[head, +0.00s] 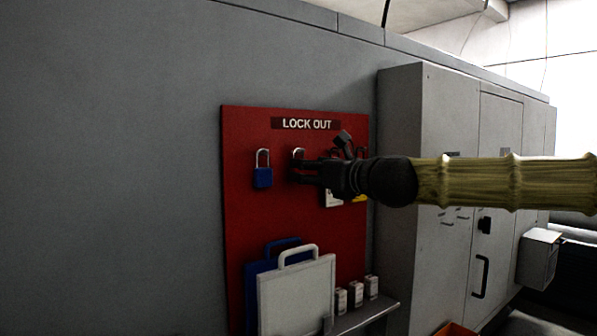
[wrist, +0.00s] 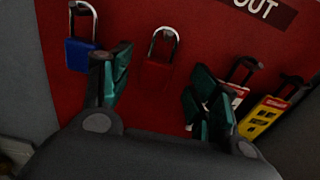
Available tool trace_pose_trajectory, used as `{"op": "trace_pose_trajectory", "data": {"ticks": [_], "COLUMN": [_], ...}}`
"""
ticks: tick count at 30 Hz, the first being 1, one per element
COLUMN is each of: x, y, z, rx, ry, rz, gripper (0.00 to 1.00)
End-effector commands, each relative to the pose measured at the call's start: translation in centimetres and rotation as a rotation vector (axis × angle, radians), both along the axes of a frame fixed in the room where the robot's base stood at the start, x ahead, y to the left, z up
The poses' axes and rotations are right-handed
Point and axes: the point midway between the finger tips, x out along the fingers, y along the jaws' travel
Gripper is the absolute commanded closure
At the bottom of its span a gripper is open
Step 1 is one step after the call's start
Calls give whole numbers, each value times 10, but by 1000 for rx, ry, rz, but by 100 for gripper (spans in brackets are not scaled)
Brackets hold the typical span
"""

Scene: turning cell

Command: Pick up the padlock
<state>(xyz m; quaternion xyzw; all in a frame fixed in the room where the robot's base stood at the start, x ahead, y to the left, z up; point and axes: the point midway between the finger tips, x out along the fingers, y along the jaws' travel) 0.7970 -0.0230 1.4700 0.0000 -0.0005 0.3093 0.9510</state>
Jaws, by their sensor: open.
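A red padlock (wrist: 157,74) with a silver shackle hangs from a hook on the red lockout board (head: 340,232). Its red body blends with the board. In the head view only the top of its shackle (head: 298,152) shows clearly, with my gripper in front of the rest. A blue padlock (head: 262,177) hangs to its left and also shows in the wrist view (wrist: 80,54). My gripper (wrist: 162,80) is open and empty, its fingers to either side of the red padlock in the wrist view. I cannot tell how much depth separates them.
Right of the red padlock hang a black-shackled item with a white and red label (wrist: 236,94) and a yellow one (wrist: 262,117). Below are a white board with a handle (head: 297,296), a blue one behind it, and a shelf (head: 362,318) with small boxes. Grey cabinets (head: 448,140) stand right.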

Motion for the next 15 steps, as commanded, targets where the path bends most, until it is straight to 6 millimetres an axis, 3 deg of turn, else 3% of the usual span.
{"op": "trace_pose_trajectory", "data": {"ticks": [10,15], "x": [32,37], "y": [27,30], "z": [6,5], "rx": [-1,1], "ry": [2,1], "rz": [0,-1], "gripper": [39,39]}}
